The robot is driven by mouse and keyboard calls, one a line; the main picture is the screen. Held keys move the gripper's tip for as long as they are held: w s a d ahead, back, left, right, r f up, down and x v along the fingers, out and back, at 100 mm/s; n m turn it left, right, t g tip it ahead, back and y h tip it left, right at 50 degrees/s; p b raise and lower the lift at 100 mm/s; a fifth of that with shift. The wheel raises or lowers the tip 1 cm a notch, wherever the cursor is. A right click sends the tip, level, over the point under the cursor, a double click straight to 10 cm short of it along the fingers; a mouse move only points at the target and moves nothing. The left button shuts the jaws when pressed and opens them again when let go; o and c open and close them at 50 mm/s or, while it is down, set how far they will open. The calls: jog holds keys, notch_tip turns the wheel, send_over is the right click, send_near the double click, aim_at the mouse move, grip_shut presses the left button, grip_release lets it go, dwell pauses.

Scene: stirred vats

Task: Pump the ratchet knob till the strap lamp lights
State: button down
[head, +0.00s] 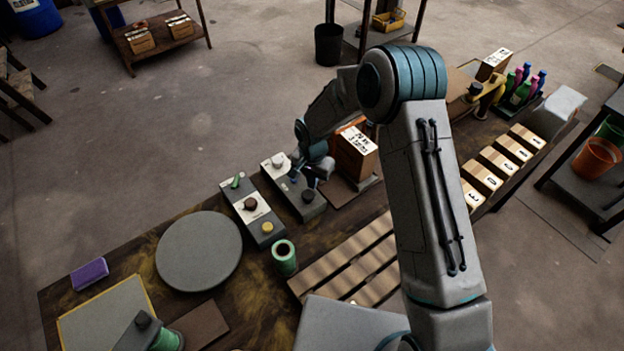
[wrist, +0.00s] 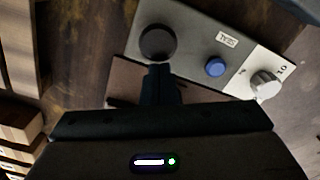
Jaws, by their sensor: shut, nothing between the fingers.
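A grey control box (head: 312,212) stands on the dark wooden table. It also shows in the wrist view (wrist: 190,42). It carries a round black knob (wrist: 158,42), a blue button (wrist: 215,66) and a silver knob (wrist: 264,84) on a white end plate. I cannot make out a strap lamp or whether one is lit.
A carton (head: 357,152) with an orange part behind it stands right of the box. A second control box (head: 265,232) with a green lever and yellow button is to the left. A green cup (head: 285,258), a grey disc (head: 199,251) and a slatted pallet (head: 345,262) are nearer.

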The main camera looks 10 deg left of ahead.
notch_tip(320, 180, down, 3)
jog(key=b, duration=0.3)
jog(key=shift+r, duration=0.15)
notch_tip(320, 180, up, 13)
jog(key=w+b, duration=0.2)
jog(key=w, duration=0.1)
jog(key=shift+d, duration=0.35)
jog(key=shift+s, duration=0.1)
dwell(0.3)
dwell(2.4)
